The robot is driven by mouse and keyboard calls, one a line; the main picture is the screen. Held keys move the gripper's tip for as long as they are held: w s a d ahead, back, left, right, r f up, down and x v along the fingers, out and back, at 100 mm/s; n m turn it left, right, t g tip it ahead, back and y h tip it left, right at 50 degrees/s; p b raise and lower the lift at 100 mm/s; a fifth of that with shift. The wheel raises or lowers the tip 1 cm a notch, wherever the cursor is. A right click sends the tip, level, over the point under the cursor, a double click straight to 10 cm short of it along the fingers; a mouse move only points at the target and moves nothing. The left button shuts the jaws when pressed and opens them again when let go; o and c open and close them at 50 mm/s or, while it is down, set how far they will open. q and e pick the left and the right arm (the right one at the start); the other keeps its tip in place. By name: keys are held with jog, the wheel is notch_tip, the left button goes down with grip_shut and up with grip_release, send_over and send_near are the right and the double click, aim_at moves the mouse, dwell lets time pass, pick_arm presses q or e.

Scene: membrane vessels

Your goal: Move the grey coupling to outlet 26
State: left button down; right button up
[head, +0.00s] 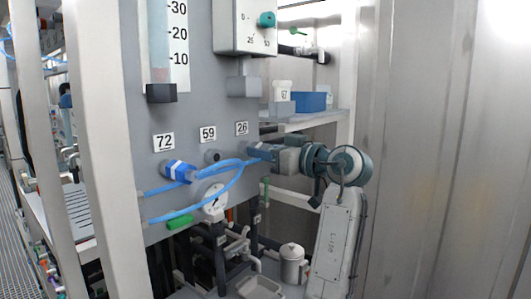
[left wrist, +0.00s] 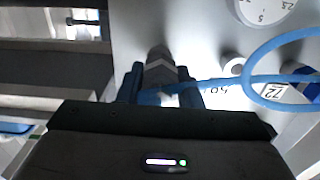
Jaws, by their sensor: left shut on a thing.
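My left gripper (head: 262,151) is at the grey panel under the label 26 (head: 241,128). In the left wrist view its blue fingers (left wrist: 161,88) are shut on the grey coupling (left wrist: 160,74), which has a blue hose. The coupling is in line with the stub of outlet 26 (left wrist: 158,53). I cannot tell whether it is fully seated on it. In the head view the fingers hide most of the coupling. Outlet 59 (head: 212,156) is a bare grey stub, also bare in the left wrist view (left wrist: 233,66). My right gripper is not in view.
A blue coupling (head: 178,170) sits on outlet 72. Blue hoses (head: 236,180) loop across the panel in front of a round gauge (head: 214,203). A white upright post (head: 105,130) stands at the left. A shelf with a blue box (head: 311,102) is behind the panel.

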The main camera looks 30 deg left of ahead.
pick_arm(q)
jog(key=shift+b, duration=0.55)
dwell(0.9)
jog(key=shift+w+a, duration=0.1)
jog(key=shift+a, duration=0.45)
dwell(0.3)
jog(key=c, duration=0.9)
grip_release()
jog(key=d+b, duration=0.2)
jog(key=d, duration=0.1)
jog(key=d+b, duration=0.2)
jog(key=d, duration=0.2)
jog(key=d+b, duration=0.2)
jog(key=d, duration=0.1)
jog(key=shift+s+d+b, duration=0.25)
jog(key=shift+s+b, duration=0.05)
jog(key=shift+s, duration=0.1)
jog(key=shift+d, duration=0.15)
